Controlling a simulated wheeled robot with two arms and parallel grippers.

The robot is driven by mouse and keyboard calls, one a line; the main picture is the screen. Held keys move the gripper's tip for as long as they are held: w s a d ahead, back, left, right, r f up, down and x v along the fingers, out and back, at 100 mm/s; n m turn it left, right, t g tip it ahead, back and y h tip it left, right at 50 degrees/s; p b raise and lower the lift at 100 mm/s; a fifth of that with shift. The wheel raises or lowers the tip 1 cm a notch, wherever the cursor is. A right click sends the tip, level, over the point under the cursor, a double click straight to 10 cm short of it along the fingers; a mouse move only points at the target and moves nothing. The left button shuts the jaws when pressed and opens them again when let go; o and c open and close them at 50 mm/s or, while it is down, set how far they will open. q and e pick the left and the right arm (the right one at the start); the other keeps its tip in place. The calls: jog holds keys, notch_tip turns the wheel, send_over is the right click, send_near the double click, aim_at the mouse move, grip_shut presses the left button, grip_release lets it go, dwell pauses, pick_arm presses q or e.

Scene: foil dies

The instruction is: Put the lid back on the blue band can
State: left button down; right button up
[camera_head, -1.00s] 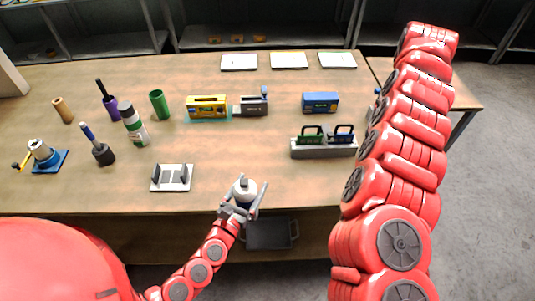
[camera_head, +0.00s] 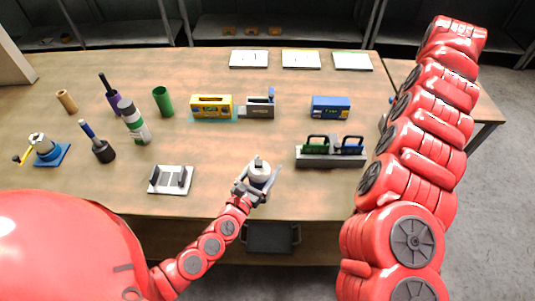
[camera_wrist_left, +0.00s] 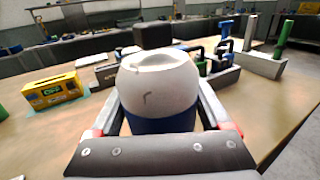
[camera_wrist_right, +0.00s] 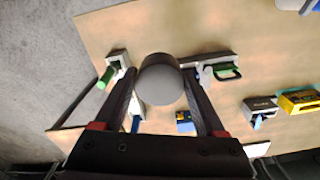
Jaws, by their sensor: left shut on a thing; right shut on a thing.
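A white can with a blue band (camera_wrist_left: 160,95) stands upright between the fingers of my left gripper (camera_wrist_left: 162,112), which is shut on it. In the head view the can (camera_head: 260,168) is held near the table's front edge by my left gripper (camera_head: 254,186). Whether its top is open is not clear. My right gripper (camera_wrist_right: 165,88) is shut on a round, plain grey-white piece (camera_wrist_right: 162,82), which looks like the lid, seen only in the right wrist view. In the head view my right gripper is hidden behind its arm. The lid and can are well apart.
A grey rack with green and blue handled pieces (camera_head: 330,160) stands right of the can. A white fixture (camera_head: 171,181) lies to its left. A yellow box (camera_head: 211,106), a blue box (camera_head: 331,106) and several bottles and tools stand farther back. Bare tabletop lies behind the can.

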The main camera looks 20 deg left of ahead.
pick_arm(q)
jog(key=w+a+f+b, duration=0.1)
jog(key=w+b, duration=0.3)
jog(key=w, duration=0.9)
jog(key=shift+a+f, duration=0.15)
jog(key=shift+a, duration=0.6)
notch_tip(320, 180, down, 4)
jog(key=b, duration=0.3)
jog(key=shift+r, duration=0.25)
jog(key=shift+f, duration=0.1)
grip_release()
